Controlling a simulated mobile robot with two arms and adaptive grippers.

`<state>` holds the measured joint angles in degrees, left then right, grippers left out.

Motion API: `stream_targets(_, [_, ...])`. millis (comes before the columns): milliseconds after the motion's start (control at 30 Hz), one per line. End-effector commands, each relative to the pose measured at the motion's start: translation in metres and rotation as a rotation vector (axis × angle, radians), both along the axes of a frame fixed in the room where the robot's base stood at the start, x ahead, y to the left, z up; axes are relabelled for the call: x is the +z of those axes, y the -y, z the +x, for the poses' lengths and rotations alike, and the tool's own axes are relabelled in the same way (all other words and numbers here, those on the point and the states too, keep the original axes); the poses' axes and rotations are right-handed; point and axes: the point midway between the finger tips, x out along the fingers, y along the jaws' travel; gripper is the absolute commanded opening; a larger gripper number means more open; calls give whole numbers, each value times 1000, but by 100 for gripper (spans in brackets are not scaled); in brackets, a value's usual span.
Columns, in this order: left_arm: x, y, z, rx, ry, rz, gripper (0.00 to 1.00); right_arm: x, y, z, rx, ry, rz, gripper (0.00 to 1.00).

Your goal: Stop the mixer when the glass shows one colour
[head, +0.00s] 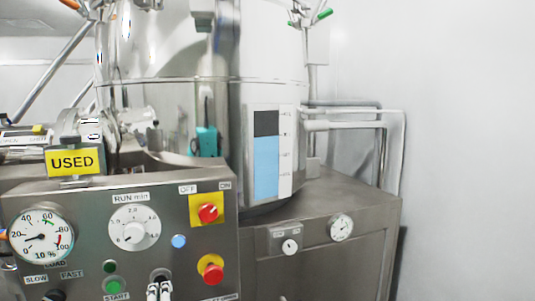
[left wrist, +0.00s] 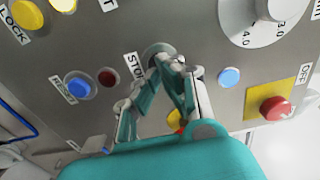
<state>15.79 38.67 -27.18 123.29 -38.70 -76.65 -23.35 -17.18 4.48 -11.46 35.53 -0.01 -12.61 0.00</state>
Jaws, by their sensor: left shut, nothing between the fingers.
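The mixer's sight glass (head: 266,165) is on the steel vessel (head: 170,55) in the head view. It shows an even light blue below a dark grey band (head: 266,123), with a white scale at its right. My left gripper (head: 159,291) is shut and empty at the bottom of the control panel (head: 75,198). In the left wrist view its fingertips (left wrist: 168,62) are together at a round button (left wrist: 158,49) beside a label reading "STO". They partly cover the button; I cannot tell whether they touch it. My right gripper is not in view.
The green START button (head: 115,286) is left of my gripper. A red mushroom button (head: 213,272) and a red knob on a yellow plate (head: 208,211) are to the right. A blue lamp (head: 179,241) and RUN min dial (head: 134,228) are above.

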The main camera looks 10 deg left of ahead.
Motion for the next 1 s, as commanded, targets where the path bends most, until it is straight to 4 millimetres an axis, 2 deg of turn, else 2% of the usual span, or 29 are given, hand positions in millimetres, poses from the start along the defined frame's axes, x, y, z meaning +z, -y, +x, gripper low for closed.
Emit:
stream_targets(533, [0,23,-37,-1,-1,-1,0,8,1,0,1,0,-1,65])
stream_targets(1000, [0,24,-40,0,1,1,0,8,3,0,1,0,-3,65])
